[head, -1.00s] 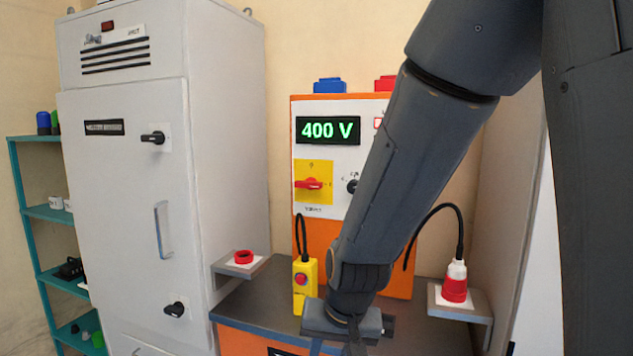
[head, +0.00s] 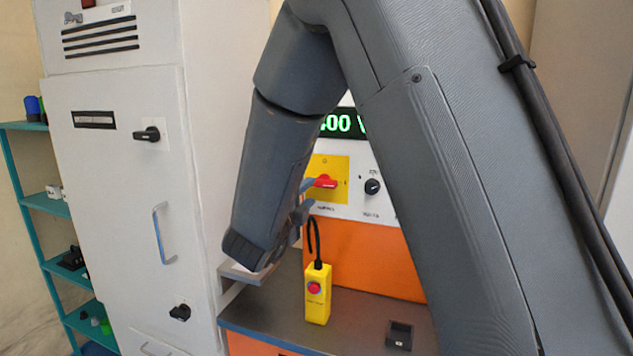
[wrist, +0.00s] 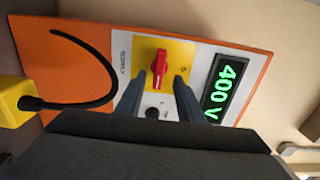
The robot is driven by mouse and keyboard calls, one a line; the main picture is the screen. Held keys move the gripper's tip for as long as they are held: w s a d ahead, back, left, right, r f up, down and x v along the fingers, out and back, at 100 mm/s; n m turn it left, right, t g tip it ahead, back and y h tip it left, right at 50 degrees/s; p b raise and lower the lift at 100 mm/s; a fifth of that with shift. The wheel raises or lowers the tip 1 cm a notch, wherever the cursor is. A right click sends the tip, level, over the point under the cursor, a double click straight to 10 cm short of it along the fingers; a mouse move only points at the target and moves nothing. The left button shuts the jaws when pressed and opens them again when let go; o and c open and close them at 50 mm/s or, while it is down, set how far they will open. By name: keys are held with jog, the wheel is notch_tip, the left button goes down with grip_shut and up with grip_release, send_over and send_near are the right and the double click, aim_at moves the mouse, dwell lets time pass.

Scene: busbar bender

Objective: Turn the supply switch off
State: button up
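The supply switch (head: 325,181) is a red rotary handle on a yellow plate (head: 340,168), set in the white panel. Its handle lies roughly horizontal in the head view. The wrist view shows the red handle (wrist: 160,69) ahead of and between my fingertips. My gripper (head: 306,196) is open and empty, close to the switch; its fingers (wrist: 160,82) stand on either side in the wrist view. I cannot tell whether they touch the handle. The green display (wrist: 226,90) reads 400 V; my arm partly hides it in the head view.
A black knob (head: 372,186) sits right of the switch. A yellow pendant box (head: 317,293) with a red button and black cable stands on the grey bench (head: 270,318) below. A tall grey cabinet (head: 115,220) stands at the left. A small black block (head: 399,335) lies on the bench.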

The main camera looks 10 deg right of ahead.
aim_at(320, 185)
jog(key=p+x, duration=0.2)
jog(key=x, duration=0.5)
jog(key=shift+d, duration=0.3)
grip_shut()
